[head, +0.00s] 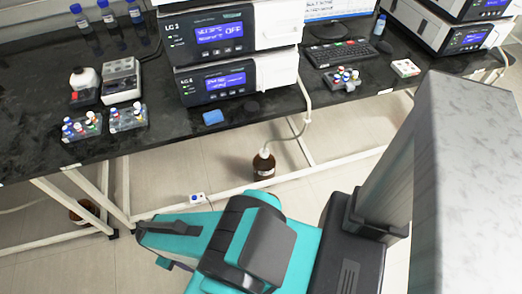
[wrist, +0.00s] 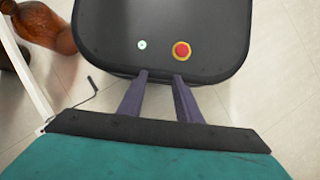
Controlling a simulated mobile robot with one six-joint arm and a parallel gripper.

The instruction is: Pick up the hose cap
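The white hose cap (head: 264,153) sits on top of a brown bottle (head: 264,170) on the floor, at the front of the bench. A pale hose (head: 304,105) runs from the cap up to the bench. My gripper (wrist: 161,75) is open and empty, its two dark fingers apart over my own black base. Its fingertips are hidden in the head view. In the wrist view a brown bottle (wrist: 48,24) shows at the upper left, but I cannot make out the cap there.
Another brown bottle (head: 84,210) stands on the floor at left. Floor in front of the bench is mostly clear.

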